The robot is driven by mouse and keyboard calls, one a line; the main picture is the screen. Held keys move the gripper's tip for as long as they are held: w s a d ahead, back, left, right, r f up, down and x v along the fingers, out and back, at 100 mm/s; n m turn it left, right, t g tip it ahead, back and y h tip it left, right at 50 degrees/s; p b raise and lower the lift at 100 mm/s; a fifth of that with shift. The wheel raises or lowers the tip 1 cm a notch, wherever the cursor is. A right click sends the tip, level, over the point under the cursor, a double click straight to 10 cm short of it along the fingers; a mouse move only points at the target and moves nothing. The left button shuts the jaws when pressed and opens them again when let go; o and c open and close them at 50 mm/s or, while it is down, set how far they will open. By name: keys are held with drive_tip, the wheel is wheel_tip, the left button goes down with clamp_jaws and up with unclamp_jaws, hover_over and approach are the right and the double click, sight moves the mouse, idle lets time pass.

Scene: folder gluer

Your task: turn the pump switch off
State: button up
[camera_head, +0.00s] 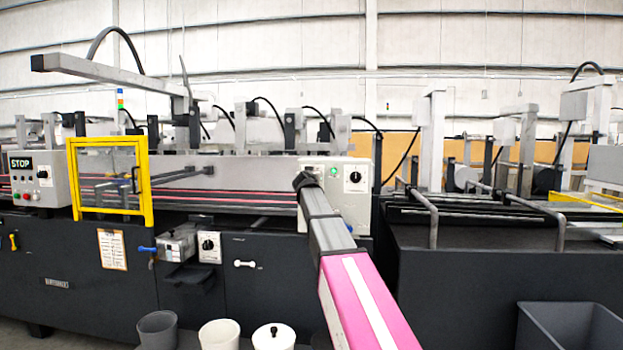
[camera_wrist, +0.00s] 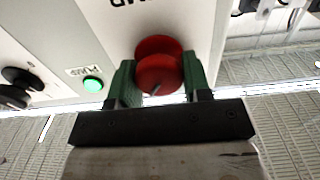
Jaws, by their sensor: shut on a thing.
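The pump switch is a red round knob (camera_wrist: 158,68) on a pale control box (camera_wrist: 105,25). In the wrist view my gripper (camera_wrist: 159,78) has its green fingers on either side of the knob, shut on it. A dark mark shows on the knob's face. Part of a black label shows above it, cut off by the frame. A round lamp (camera_wrist: 93,85) beside it glows green. In the head view the control box (camera_head: 340,205) is on the machine, my gripper (camera_head: 306,181) reaches its left part, and the knob is hidden behind it.
A black rotary knob (camera_head: 355,177) sits right of the green lamp on the same box. A yellow-framed guard (camera_head: 149,185) and a STOP panel (camera_head: 45,180) are to the left.

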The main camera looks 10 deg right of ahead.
drive_tip(key=shift+n, duration=0.3)
drive_tip(key=n, duration=0.6)
drive_tip(key=shift+a, duration=0.15)
drive_tip(key=n, duration=0.7)
drive_tip(key=shift+f, duration=0.15)
drive_tip(key=shift+n, duration=0.3)
drive_tip(key=o, duration=0.9)
drive_tip(key=v, duration=1)
drive_tip(key=shift+s+a, duration=0.15)
drive_tip(key=shift+s, duration=0.2)
